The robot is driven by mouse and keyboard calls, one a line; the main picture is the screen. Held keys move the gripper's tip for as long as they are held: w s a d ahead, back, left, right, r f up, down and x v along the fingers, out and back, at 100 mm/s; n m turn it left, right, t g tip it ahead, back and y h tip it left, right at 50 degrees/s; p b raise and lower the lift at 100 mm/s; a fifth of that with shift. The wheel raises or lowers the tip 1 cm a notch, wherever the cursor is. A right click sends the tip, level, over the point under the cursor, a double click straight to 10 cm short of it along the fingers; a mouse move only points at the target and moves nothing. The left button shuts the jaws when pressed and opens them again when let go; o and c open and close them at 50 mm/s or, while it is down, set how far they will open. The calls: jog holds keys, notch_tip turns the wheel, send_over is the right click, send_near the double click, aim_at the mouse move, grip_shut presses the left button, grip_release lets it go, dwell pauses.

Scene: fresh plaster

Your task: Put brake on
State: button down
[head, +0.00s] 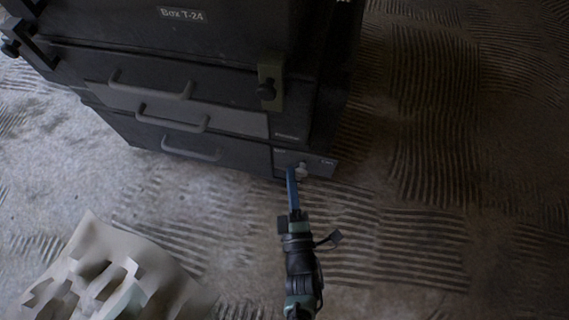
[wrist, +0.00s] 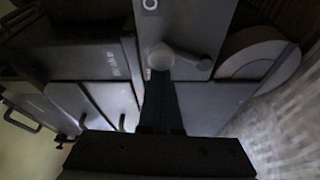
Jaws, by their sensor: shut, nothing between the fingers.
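The brake control, a pale round knob with a short lever, shows in the wrist view (wrist: 162,57) on a grey panel (wrist: 190,25). In the head view the knob (head: 302,170) is small, on the lower right panel of a dark drawer cabinet (head: 180,60). My gripper (head: 291,172) is shut and empty, its blue fingers reaching to the panel just left of the knob. In the wrist view the fingertips (wrist: 161,78) meet the knob's lower edge in the picture; I cannot tell if they touch it. The fingers hide part of the panel below the knob.
A round wheel (wrist: 252,62) sits beside the panel. Drawers with bar handles (head: 190,154) fill the cabinet front, and a latch (head: 268,88) is above the panel. A pale moulded tray (head: 160,280) lies on the floor at lower left. Ridged floor right of the cabinet is clear.

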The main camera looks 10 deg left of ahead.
jog(key=shift+s+d+f+b, duration=0.1)
jog(key=shift+d+f+b, duration=0.15)
jog(key=shift+d, duration=0.3)
jog(key=shift+d+f+b, duration=0.15)
jog(key=shift+d+b, duration=0.05)
jog(key=shift+d, duration=0.35)
jog(key=shift+d, duration=0.15)
